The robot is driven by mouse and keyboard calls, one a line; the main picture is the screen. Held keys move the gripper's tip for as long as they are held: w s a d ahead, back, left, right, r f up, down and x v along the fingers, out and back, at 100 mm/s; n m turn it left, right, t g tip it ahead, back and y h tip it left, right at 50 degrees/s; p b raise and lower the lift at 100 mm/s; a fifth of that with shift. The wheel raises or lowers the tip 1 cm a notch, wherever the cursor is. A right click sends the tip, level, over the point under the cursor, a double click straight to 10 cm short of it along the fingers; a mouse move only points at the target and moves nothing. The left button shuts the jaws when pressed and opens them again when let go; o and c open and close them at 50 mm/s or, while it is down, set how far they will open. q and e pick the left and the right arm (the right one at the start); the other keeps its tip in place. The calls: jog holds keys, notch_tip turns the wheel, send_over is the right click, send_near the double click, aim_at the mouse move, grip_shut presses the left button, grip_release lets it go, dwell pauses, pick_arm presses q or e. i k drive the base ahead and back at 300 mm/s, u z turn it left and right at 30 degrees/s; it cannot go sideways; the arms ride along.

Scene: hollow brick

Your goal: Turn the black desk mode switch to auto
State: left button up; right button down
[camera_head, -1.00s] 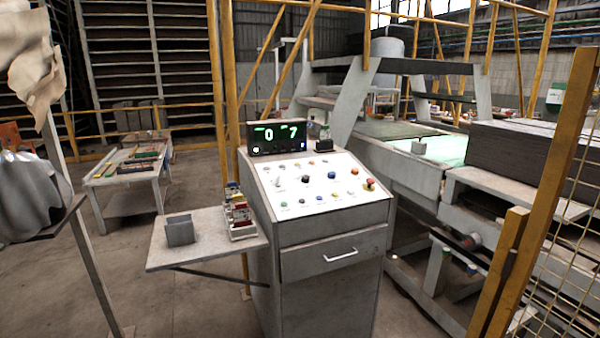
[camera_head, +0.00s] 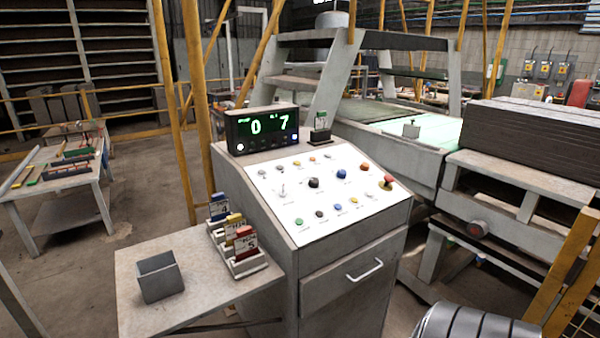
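The control desk (camera_head: 345,240) stands in the middle, with a white sloped panel (camera_head: 270,198) on top. A black knob (camera_head: 314,183) sits near the panel's centre; it looks like the black mode switch. Its pointer direction is too small to read. Around it are a silver lever (camera_head: 282,192), a blue knob (camera_head: 341,174) and several coloured buttons. Neither gripper is in view. A ribbed grey part at the bottom right seems to be mine.
A red and yellow emergency knob (camera_head: 387,183) sits on the panel's right side. A display (camera_head: 262,131) reading 0 and 7 stands behind the panel. A side shelf (camera_head: 140,310) holds a grey holder (camera_head: 160,276) and a card rack (camera_head: 245,264). Yellow posts stand nearby.

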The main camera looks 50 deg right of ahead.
aim_at(314, 182)
jog(key=z, duration=1.4)
